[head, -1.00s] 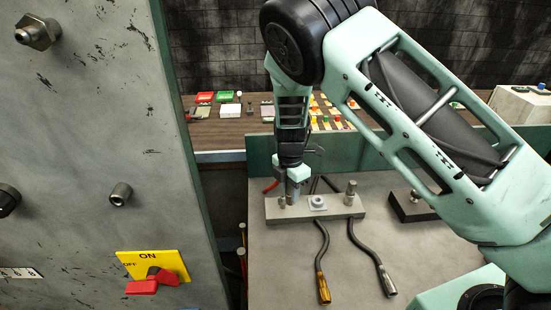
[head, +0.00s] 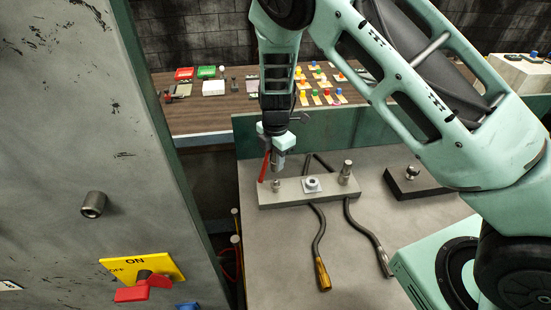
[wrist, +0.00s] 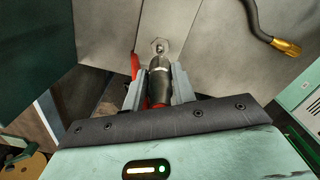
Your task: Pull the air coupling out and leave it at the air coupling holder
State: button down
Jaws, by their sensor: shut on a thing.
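The air coupling, a dark cylinder with a grey metal end (head: 278,162) and a red hose (head: 264,165), is between the fingers of my gripper (head: 279,152), which is shut on it. In the wrist view the coupling (wrist: 160,82) points at a small metal peg (wrist: 160,47) on a hex base. In the head view that peg (head: 276,185) stands at the left of a grey block (head: 330,189), just below the coupling, and a small gap seems to separate them. The block also carries a white square fitting (head: 312,184) and a taller metal post (head: 346,171). Which part is the holder is unclear.
A hose with a brass end (head: 323,275) and one with a grey end (head: 385,263) lie on the bench. A dark block with a knob (head: 412,178) sits right. The grey machine wall (head: 100,120) with a red switch (head: 143,287) stands left.

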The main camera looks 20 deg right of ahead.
jog(key=shift+f+b, duration=1.8)
jog(key=shift+f, duration=0.2)
jog(key=c, duration=2.1)
grip_release()
grip_shut()
jog(key=shift+f+b, duration=1.4)
jog(key=o, duration=1.3)
grip_release()
jog(key=shift+o, duration=0.2)
jog(key=shift+r, duration=0.1)
